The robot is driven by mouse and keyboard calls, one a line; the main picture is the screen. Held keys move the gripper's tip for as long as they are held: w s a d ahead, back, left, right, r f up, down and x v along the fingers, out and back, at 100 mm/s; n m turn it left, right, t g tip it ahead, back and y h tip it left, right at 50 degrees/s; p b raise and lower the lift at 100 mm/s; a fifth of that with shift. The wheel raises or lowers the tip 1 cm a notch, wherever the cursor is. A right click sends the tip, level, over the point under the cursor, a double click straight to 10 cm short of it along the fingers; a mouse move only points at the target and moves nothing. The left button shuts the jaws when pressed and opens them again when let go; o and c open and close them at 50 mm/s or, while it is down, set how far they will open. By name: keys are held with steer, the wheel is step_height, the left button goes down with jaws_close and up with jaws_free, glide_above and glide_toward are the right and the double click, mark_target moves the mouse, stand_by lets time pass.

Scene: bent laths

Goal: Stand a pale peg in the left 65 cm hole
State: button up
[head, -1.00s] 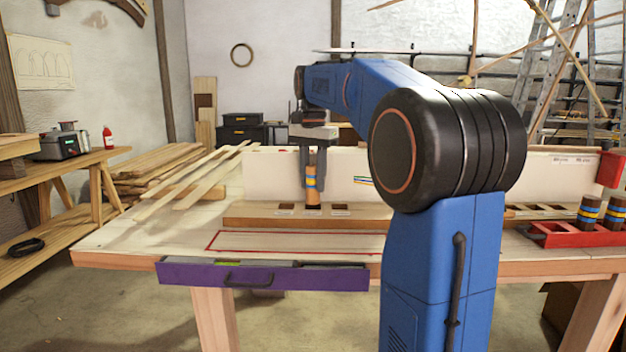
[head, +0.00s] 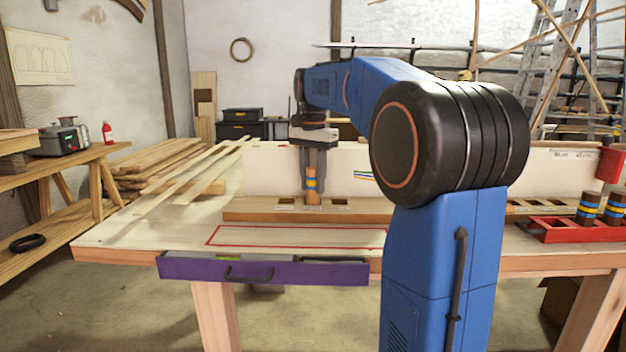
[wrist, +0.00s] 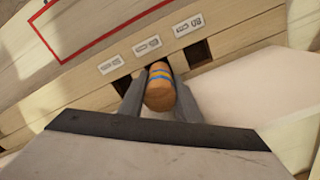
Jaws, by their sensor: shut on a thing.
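The pale peg (head: 312,186) is orange-brown with blue and yellow bands and stands upright. My gripper (head: 312,192) is shut on it from both sides. Its lower end is at the middle hole of the left wooden block (head: 245,211); how deep it sits I cannot tell. In the wrist view the peg (wrist: 160,92) is between my fingers, with an open dark hole (wrist: 199,53) to its right and another partly hidden by a finger to its left. Labels lie along the holes; the middle label (wrist: 147,46) is upside down and too blurred to read surely.
Two darker banded pegs (head: 588,208) stand in a red tray (head: 570,231) at the right. A second block with holes (head: 540,205) is partly behind my arm. A white board (head: 275,170) rises behind the left block. Thin laths (head: 195,182) overhang the table's left side.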

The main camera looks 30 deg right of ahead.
steer(key=shift+f, duration=0.4)
steer(key=o, duration=1.2)
steer(key=shift+c, duration=0.2)
steer(key=shift+r, duration=4.5)
